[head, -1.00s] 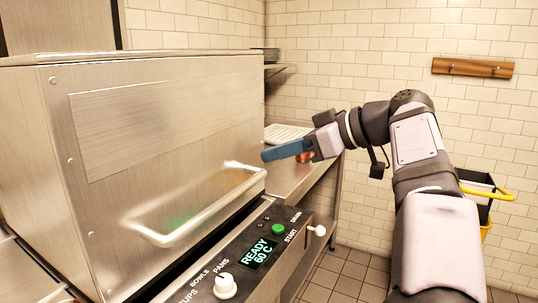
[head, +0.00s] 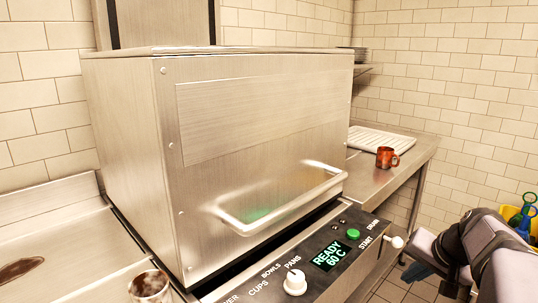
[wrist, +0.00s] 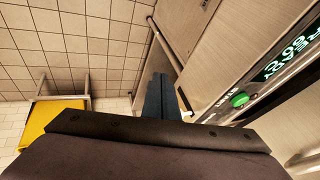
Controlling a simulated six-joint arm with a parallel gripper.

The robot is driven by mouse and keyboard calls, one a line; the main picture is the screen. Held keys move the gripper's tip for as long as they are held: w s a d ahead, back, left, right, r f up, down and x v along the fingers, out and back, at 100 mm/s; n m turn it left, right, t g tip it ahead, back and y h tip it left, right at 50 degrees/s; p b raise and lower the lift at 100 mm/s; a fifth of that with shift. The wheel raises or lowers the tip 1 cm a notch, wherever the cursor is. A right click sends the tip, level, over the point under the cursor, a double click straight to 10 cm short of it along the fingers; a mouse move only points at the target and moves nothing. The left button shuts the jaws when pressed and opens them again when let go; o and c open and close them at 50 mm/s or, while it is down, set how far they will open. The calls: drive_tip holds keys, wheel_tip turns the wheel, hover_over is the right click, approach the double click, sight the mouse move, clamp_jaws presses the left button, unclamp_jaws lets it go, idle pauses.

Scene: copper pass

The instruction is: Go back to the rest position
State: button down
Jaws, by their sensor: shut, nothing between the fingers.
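The gripper is apart from the machine.
An orange-brown mug (head: 386,157) stands on the right counter beside a white rack (head: 378,141). A glass or cup (head: 150,287) stands at the lower left. A yellow cart (wrist: 52,115) shows in the wrist view. Tiled floor is open below the gripper.

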drive_tip(key=s+a+f+n+g, duration=0.3)
drive_tip(key=s+a+f, duration=0.4)
drive_tip(key=s+f, duration=0.35)
drive_tip(key=s+a+f+n+g, duration=0.2)
drive_tip(key=s+a+f+g, duration=0.2)
drive_tip(key=s+a+f, duration=0.6)
wheel_tip(320, 180, up, 4)
drive_tip(key=s+a+n+p, duration=0.1)
drive_tip(key=a+n, duration=0.1)
drive_tip(key=n, duration=0.1)
wheel_tip(320, 180, up, 24)
drive_tip(key=p, duration=2.4)
drive_tip(key=shift+s+d+t+h+p, duration=0.15)
drive_tip(key=shift+d+t+h+p, duration=0.2)
drive_tip(key=shift+t+h, duration=0.05)
drive_tip(key=c, duration=2.5)
unclamp_jaws()
